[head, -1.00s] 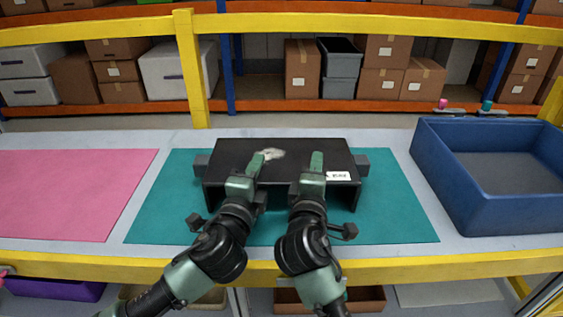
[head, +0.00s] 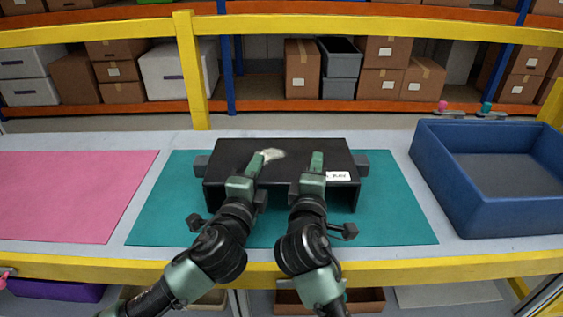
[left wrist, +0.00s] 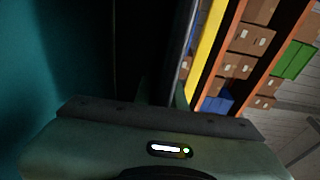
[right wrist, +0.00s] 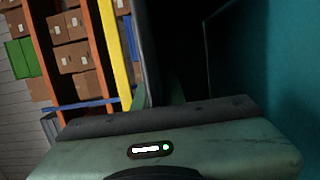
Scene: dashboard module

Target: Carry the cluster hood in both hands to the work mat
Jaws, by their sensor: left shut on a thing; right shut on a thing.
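The cluster hood (head: 226,160) is a black open-fronted box with grey side tabs, a pale smudge on top and a white label at the front right. It is over the teal mat (head: 160,220) in the head view; I cannot tell whether it touches the mat. My left gripper (head: 250,176) is shut on the hood's front top edge, left of centre. My right gripper (head: 309,177) is shut on the same edge, right of centre. In both wrist views the hood is a dark surface and the fingertips are mostly hidden.
A pink mat (head: 70,195) lies to the left. A blue bin (head: 440,180) stands at the right, with small pink and teal-topped items behind it. A yellow rail (head: 380,266) runs along the front edge. Shelves with boxes stand beyond the table.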

